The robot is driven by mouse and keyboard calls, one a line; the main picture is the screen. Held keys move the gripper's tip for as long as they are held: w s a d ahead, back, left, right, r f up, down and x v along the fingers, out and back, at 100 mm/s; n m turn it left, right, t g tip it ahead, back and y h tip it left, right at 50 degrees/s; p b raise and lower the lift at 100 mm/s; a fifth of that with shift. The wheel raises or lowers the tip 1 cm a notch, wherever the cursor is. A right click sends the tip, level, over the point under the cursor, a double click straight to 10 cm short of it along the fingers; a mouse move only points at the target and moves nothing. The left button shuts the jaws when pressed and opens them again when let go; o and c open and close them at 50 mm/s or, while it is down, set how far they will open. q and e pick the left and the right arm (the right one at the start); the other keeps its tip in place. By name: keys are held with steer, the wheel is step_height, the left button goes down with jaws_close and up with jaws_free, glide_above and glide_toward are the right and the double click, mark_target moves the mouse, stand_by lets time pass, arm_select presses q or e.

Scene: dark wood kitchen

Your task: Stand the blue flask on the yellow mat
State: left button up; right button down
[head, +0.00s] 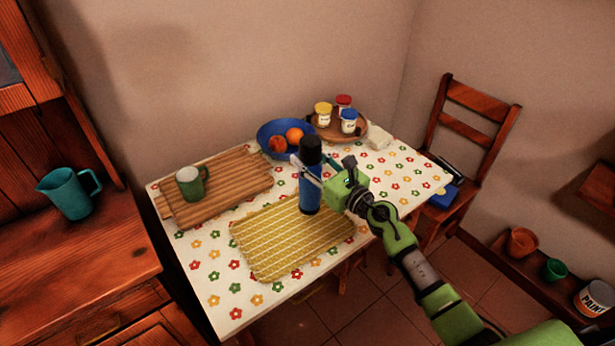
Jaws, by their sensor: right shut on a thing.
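The blue flask (310,194) has a black cap and stands upright in the grip of my right gripper (318,173). The gripper reaches in from the right and is shut around the flask's upper body, below the cap. The yellow patterned mat (276,243) lies on the flowered tablecloth at the near side of the table. The flask's base shows against the mat's far right part. I cannot tell whether it touches the mat or hangs just above it. My left gripper is not in view.
A wooden board (232,182) with a green mug (190,184) lies left of the mat. A blue bowl of fruit (262,137) is behind the flask. A round wooden tray (328,134) holds several small jars. A chair (470,125) stands at the right.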

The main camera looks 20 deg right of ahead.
steer(key=shift+w+f, duration=0.15)
steer(key=shift+w, duration=0.1)
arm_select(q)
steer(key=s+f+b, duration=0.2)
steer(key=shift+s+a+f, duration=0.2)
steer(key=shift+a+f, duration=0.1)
arm_select(e)
steer(key=f, duration=0.3)
steer(key=shift+w+f, duration=0.25)
steer(key=shift+w, duration=0.05)
steer(key=shift+f, duration=0.15)
steer(key=c, duration=1.3)
jaws_free()
steer(key=shift+f, duration=0.1)
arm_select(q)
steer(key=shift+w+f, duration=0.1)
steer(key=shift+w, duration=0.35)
arm_select(e)
steer(key=shift+s, duration=0.1)
